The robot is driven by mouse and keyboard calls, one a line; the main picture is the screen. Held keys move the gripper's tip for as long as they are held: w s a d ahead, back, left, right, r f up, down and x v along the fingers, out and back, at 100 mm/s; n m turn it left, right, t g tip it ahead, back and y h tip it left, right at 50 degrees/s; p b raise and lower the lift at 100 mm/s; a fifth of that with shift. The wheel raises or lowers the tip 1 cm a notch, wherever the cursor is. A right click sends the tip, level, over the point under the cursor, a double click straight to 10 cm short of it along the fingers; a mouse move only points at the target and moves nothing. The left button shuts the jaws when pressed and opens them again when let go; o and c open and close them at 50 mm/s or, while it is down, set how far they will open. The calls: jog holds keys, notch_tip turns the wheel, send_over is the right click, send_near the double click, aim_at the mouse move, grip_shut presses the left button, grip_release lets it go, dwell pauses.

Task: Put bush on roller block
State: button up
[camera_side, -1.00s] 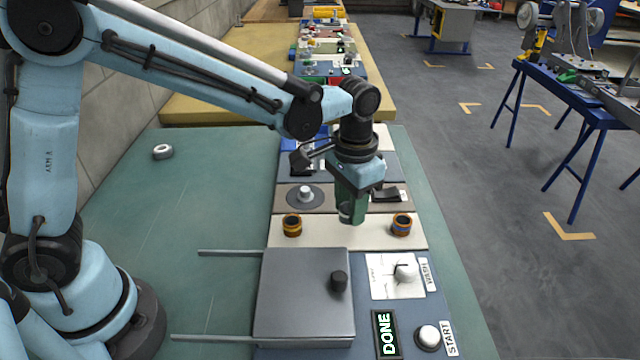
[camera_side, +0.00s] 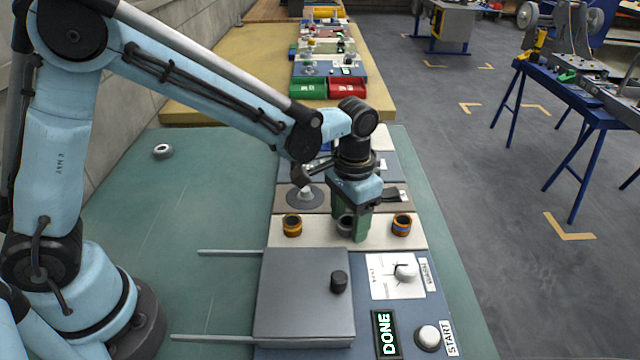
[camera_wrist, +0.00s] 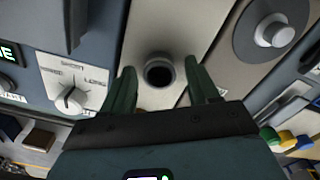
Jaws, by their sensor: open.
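A dark grey hollow bush (camera_side: 345,224) stands upright on a cream panel (camera_side: 320,243), between two orange-and-dark rings, left (camera_side: 292,225) and right (camera_side: 401,225). It also shows in the wrist view (camera_wrist: 159,71), with its hole facing up. My gripper (camera_side: 353,230) points down over it, one green finger on each side. In the wrist view my gripper (camera_wrist: 160,76) is open, with cream surface showing between the bush and each finger. No label shows which part is the roller block. A grey disc with a pale stub (camera_side: 305,196) sits on the brown panel behind.
A grey box lid (camera_side: 302,295) with a black knob lies in front. A dial panel (camera_side: 397,275), a DONE display (camera_side: 386,334) and a START button (camera_side: 428,337) stand front right. A loose grey ring (camera_side: 162,151) lies on the clear green bench at left.

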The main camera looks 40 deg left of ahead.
notch_tip(320, 180, up, 11)
jog(key=s+a+n+t, duration=0.3)
jog(key=s+a+t, duration=0.4)
jog(key=s+a, duration=0.3)
jog(key=shift+s+a+f, duration=0.35)
jog(key=shift+a+f, duration=0.1)
jog(key=shift+a, duration=0.95)
dwell(0.6)
